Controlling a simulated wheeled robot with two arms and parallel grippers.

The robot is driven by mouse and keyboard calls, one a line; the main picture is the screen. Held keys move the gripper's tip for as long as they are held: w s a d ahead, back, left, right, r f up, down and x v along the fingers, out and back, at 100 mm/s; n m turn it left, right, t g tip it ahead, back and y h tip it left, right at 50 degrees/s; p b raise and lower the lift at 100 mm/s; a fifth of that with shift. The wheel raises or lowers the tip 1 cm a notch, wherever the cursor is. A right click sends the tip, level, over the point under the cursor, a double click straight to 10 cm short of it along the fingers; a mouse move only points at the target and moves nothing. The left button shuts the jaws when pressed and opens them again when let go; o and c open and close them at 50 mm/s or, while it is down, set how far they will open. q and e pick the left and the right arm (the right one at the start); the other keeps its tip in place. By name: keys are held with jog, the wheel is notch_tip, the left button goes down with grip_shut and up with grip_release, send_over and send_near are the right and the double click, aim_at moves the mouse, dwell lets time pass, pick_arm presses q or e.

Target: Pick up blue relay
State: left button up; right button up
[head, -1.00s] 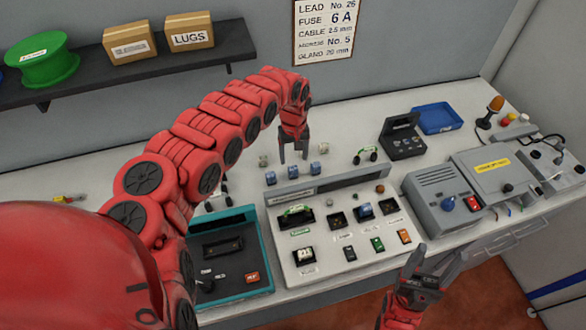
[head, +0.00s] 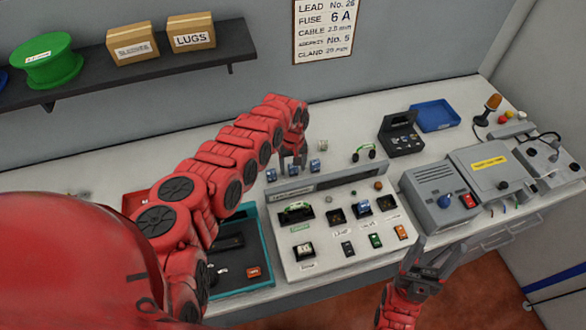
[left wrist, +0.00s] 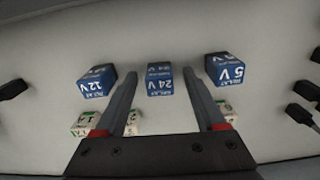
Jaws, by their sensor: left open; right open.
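Three blue relays stand in a row on the bench in the left wrist view: one marked 12V (left wrist: 97,81), one marked 24V (left wrist: 159,79) and one marked 5V (left wrist: 225,69). In the head view the left relay (head: 271,175) and right relay (head: 315,170) show behind the grey panel; the middle one is mostly hidden by my gripper. My left gripper (head: 292,166) is open and points down over the row. In the wrist view its fingers lie either side of the 24V relay, apart from it. My right gripper (head: 434,262) is open and empty at the bench's front.
The grey panel (head: 322,262) with sockets and switches stands in front of the relays. White-green blocks (left wrist: 133,122) sit near the fingers. A teal tray (head: 262,285) is left, a grey power unit (head: 436,198) right, a blue tray (head: 436,117) at the back.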

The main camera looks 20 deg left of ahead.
pick_arm(q)
grip_shut()
dwell(0.4)
